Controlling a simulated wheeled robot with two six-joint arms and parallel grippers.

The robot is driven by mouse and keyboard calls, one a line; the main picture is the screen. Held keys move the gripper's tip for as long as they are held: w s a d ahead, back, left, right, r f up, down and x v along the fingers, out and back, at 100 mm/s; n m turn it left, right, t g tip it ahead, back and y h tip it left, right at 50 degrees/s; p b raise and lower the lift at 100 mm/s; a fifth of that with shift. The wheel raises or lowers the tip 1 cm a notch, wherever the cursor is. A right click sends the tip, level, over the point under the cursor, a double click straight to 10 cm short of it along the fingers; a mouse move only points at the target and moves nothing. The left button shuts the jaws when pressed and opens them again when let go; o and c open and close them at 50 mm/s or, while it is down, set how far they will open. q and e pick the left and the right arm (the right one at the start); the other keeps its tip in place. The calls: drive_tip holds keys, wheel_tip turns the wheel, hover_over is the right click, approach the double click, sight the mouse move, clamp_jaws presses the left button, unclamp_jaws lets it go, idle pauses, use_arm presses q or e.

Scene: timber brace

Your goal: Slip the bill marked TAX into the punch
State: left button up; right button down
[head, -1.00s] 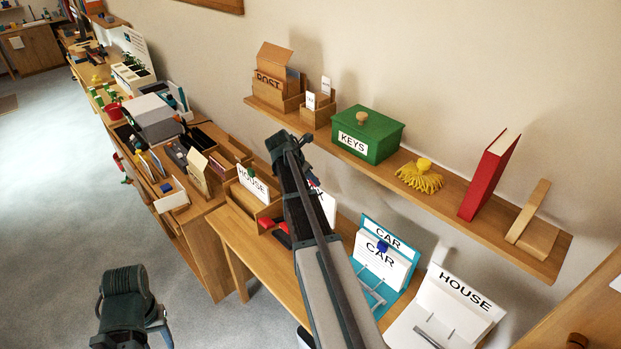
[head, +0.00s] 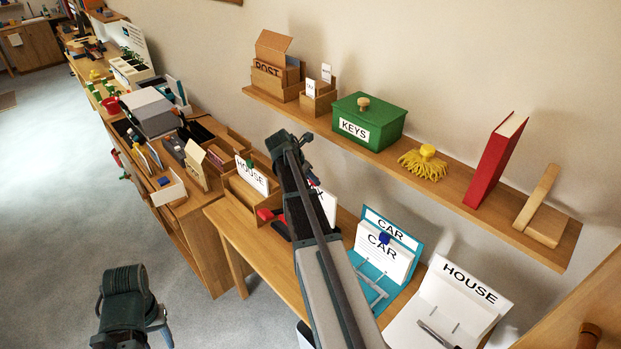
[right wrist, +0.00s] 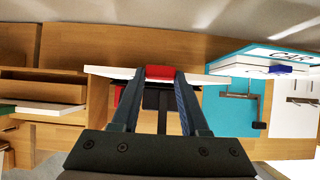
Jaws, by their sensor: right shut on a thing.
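My right gripper (right wrist: 160,75) is shut on a red clip (right wrist: 160,71) in the right wrist view. The clip sits on a white sheet (right wrist: 205,77) seen nearly edge-on. A red and black thing (head: 281,229), possibly the punch, lies on the desk left of that arm, partly hidden. A dark piece (right wrist: 155,97) shows beneath the clip.
A wooden box with a HOUSE card (head: 252,176) stands to the left. A teal CAR holder (head: 401,234) and a white HOUSE holder (head: 470,287) stand to the right. Above is a wall shelf (head: 470,205) with a green KEYS box (head: 370,121), duster and red book.

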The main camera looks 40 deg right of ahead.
drive_tip(key=shift+f, duration=0.1)
idle(0.6)
wheel_tip(320, 180, down, 7)
drive_tip(key=b, duration=0.6)
drive_tip(key=shift+r+b, duration=0.2)
drive_tip(key=shift+b, duration=0.2)
idle(0.5)
unclamp_jaws()
idle(0.5)
wheel_tip(320, 180, up, 8)
drive_tip(key=p, duration=0.8)
idle(0.4)
